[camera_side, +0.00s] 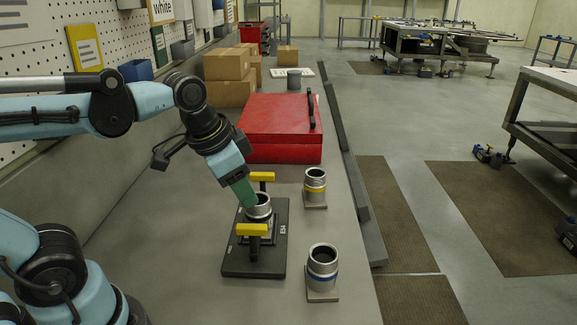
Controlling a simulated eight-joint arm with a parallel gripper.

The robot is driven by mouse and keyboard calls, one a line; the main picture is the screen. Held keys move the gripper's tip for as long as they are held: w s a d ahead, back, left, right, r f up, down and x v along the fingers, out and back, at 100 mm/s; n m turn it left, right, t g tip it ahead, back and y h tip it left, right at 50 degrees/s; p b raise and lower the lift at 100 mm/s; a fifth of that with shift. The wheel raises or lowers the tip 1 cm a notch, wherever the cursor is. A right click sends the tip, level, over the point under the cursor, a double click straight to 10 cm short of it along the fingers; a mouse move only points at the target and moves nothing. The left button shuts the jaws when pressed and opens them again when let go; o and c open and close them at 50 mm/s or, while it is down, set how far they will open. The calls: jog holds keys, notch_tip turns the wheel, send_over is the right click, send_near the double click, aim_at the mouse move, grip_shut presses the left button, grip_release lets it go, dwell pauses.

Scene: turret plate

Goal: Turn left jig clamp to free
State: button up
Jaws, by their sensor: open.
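A dark jig plate (245,264) lies on the bench with a grey metal cylinder (261,211) upright near its middle. Two clamps with yellow handles stand on opposite sides of the cylinder: the far clamp (263,177) and the near clamp (252,229). Both handles lie roughly crosswise in the picture. I cannot tell from this view which one is the left clamp. My gripper (246,199), with green fingers, points down from the upper left, open, its tips at or just in front of the cylinder's rim. Contact cannot be made out, and the gap between the fingers is hidden.
A yellow-banded cylinder (315,187) and a blue-banded cylinder (322,268) stand on small bases right of the plate, near the bench edge. A red case (280,125) lies behind the plate, with cardboard boxes (228,65) beyond. The bench left of the plate is clear.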

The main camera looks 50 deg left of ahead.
aim_at(251, 226)
notch_tip(251, 226, up, 5)
jog(key=d+m+g, duration=0.2)
jog(key=m+g, duration=0.2)
jog(key=m, duration=0.1)
jog(key=shift+w+a+f, duration=0.1)
jog(key=shift+f, duration=2.95)
jog(key=shift+w+a+f, duration=0.1)
jog(key=shift+f, duration=2.9)
grip_shut()
